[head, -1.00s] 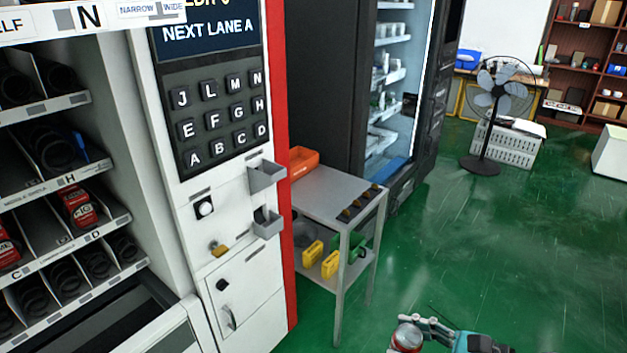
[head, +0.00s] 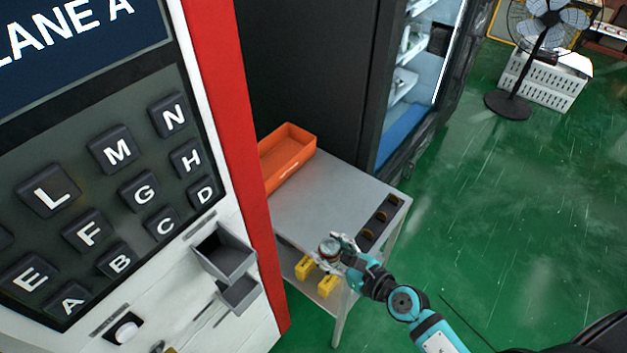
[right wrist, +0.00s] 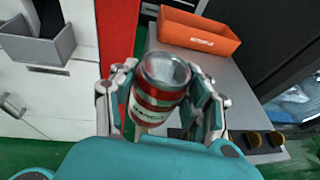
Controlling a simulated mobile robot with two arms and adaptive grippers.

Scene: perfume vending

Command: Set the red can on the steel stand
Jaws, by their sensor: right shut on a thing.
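The red can (right wrist: 155,100) has a silver top and stands upright between the fingers of my right gripper (right wrist: 160,103) in the right wrist view. In the head view the can (head: 329,249) shows small, with my right gripper (head: 338,248) closed around it. The can is at the near edge of the steel stand (head: 320,195), whose grey top lies just beyond it. I cannot tell whether the can is above the top or in front of it. The stand also shows in the right wrist view (right wrist: 222,75). My left gripper is not in view.
An orange bin (head: 287,158) sits at the stand's back left. A dark strip with several round pieces (head: 380,220) lies along its right edge. Yellow items (head: 327,285) are on the lower shelf. The vending machine's grey trays (head: 224,252) jut out at left. The stand's middle is clear.

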